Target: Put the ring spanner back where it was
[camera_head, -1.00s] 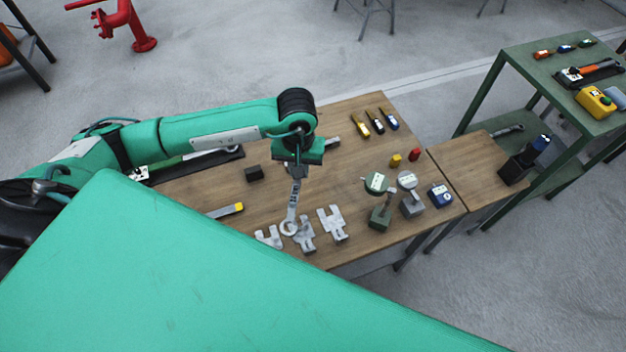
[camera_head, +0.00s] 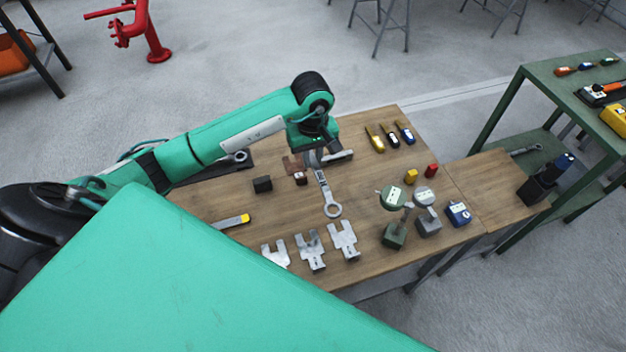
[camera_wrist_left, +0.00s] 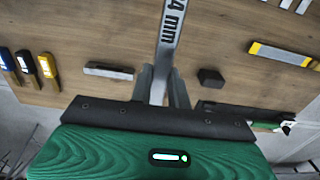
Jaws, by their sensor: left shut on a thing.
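My left gripper (camera_head: 316,160) is shut on the ring spanner (camera_head: 328,190), a grey tool with a ring end toward the front of the table. The spanner shows in the left wrist view (camera_wrist_left: 172,28) with "4 mm" lettering, running up from between the fingers (camera_wrist_left: 163,82). It is over the wooden table (camera_head: 285,215); whether it touches the top I cannot tell. Another spanner (camera_head: 236,157) lies on a dark tray at the back left, partly hidden by my arm. My right gripper is not in view.
A black block (camera_head: 262,184), a grey bar (camera_wrist_left: 108,71) and a yellow-ended tool (camera_head: 231,221) lie nearby. Small markers (camera_head: 390,136) lie at the back.

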